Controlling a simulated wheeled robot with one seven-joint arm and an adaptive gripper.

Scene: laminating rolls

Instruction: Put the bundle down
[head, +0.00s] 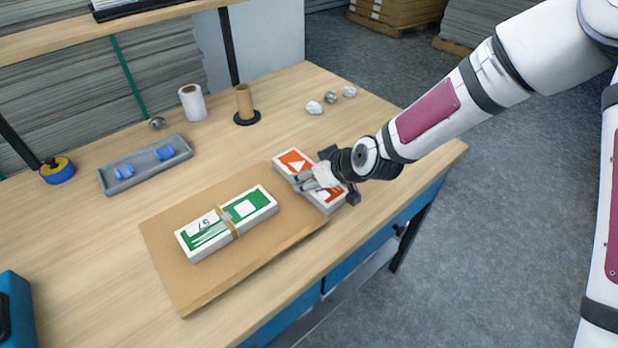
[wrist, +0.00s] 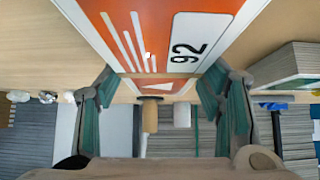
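An orange-and-white bundle (head: 295,160) is at the right end of the brown cardboard sheet (head: 170,260) in the head view. My gripper (head: 325,184) is around it, with a finger at either side. In the wrist view the bundle (wrist: 150,40), marked 92, fills the space between the fingers (wrist: 158,85), which appear to press on its sides. Whether its underside touches the sheet or table is hidden. A green-and-white bundle (head: 205,240) with a tan band lies flat on the sheet, left of my gripper; it also shows at the right of the wrist view (wrist: 292,65).
A grey tray (head: 112,187) with blue pieces, a blue-yellow tape roll (head: 58,170), a white roll (head: 193,103) and a brown roll on a stand (head: 244,102) are at the back. Crumpled balls (head: 314,107) lie behind my gripper. The table's right edge is close.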

